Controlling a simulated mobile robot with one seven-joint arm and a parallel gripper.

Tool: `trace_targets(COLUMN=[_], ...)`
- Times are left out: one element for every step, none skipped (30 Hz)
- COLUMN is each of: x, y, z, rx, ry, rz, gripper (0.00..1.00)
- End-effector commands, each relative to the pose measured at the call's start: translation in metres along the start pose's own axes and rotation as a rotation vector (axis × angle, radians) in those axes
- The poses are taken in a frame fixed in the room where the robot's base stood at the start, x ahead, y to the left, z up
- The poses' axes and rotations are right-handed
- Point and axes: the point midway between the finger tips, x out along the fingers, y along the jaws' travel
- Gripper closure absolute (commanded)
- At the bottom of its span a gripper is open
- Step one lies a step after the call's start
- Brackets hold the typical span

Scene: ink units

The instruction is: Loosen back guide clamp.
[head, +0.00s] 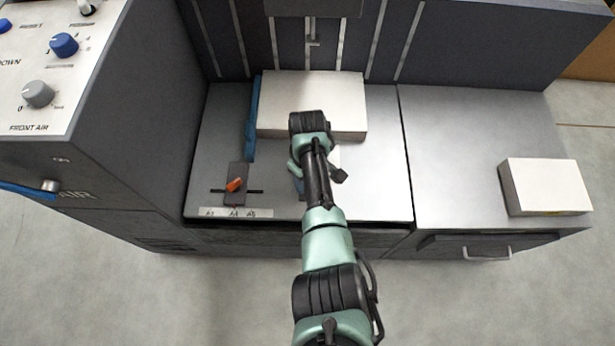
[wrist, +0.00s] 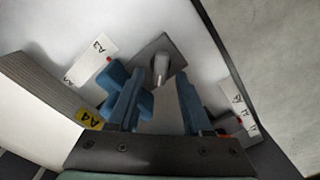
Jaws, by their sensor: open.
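In the wrist view the clamp is a grey lever (wrist: 160,69) on a dark square plate (wrist: 150,54), which lies on the pale metal table. My gripper (wrist: 160,77) is open, with one blue finger on each side of the lever. I cannot tell whether either finger touches it. A blue block (wrist: 113,83), perhaps the back guide, shows beside the left finger. A scale label marked A3 (wrist: 90,58) with a red pointer lies near it. In the head view my arm hides the clamp and most of the gripper.
A white paper stack (head: 345,105) lies on the metal table beside a long blue guide (head: 252,118). Another white stack (head: 545,186) lies on the right cabinet. A control panel (head: 60,65) stands left.

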Motion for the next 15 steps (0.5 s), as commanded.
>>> trace_targets(x=[0.000, 0.000, -0.001, -0.003, -0.005, -0.010, -0.014, -0.019, -0.027, -0.033, -0.040, -0.050, -0.056, -0.063, -0.072], y=[0.000, 0.000, 0.000, 0.000, 0.000, 0.000, 0.000, 0.000, 0.001, 0.001, 0.001, 0.001, 0.000, 0.000, 0.001], z=[0.000, 0.000, 0.000, 0.000, 0.000, 0.000, -0.001, 0.000, -0.001, -0.001, -0.001, -0.001, -0.001, 0.000, -0.001], rx=[0.001, 0.001, 0.001, 0.001, 0.001, 0.001, 0.001, 0.001, 0.001, 0.002, 0.001, 0.001, 0.001, 0.001, 0.001], ry=[0.000, 0.000, 0.000, 0.000, 0.001, 0.002, 0.002, 0.002, 0.003, 0.003, 0.004, 0.004, 0.003, 0.003, 0.003], rz=[0.000, 0.000, 0.000, 0.000, 0.000, 0.001, 0.001, 0.000, 0.001, 0.001, 0.001, 0.002, 0.001, 0.002, 0.002], gripper=[0.50, 0.50, 0.50, 0.50, 0.50, 0.50, 0.50, 0.50, 0.50, 0.50, 0.50, 0.50, 0.50, 0.50, 0.50])
